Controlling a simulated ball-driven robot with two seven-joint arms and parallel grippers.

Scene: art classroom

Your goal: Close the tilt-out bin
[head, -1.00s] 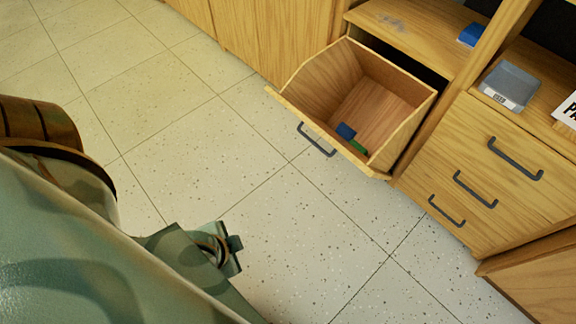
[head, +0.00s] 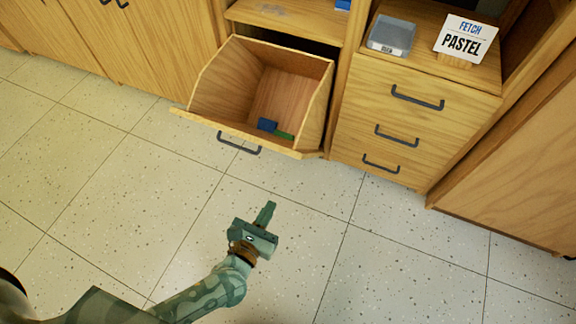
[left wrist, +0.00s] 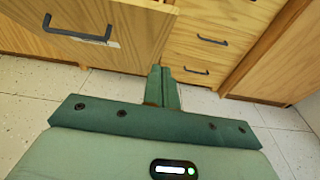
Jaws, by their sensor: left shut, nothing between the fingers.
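The wooden tilt-out bin (head: 222,88) is tilted open from the cabinet in the head view, with its dark handle (head: 239,144) on the outer front. A blue block (head: 267,125) and a green block (head: 285,135) lie inside it. My left gripper (head: 268,208) is shut and empty, over the floor in front of the bin and below its handle in the picture, apart from it. In the left wrist view, the shut fingers (left wrist: 163,72) point toward the cabinet, with the bin front (left wrist: 115,45) and its handle (left wrist: 78,30) to their upper left. My right gripper is not in view.
A drawer unit (head: 360,112) with three dark handles stands right of the bin. A grey tray (head: 391,37) and a "FETCH PASTEL" sign (head: 465,40) are on top. A wooden cabinet (head: 515,175) stands at the right. The tiled floor (head: 130,200) is clear.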

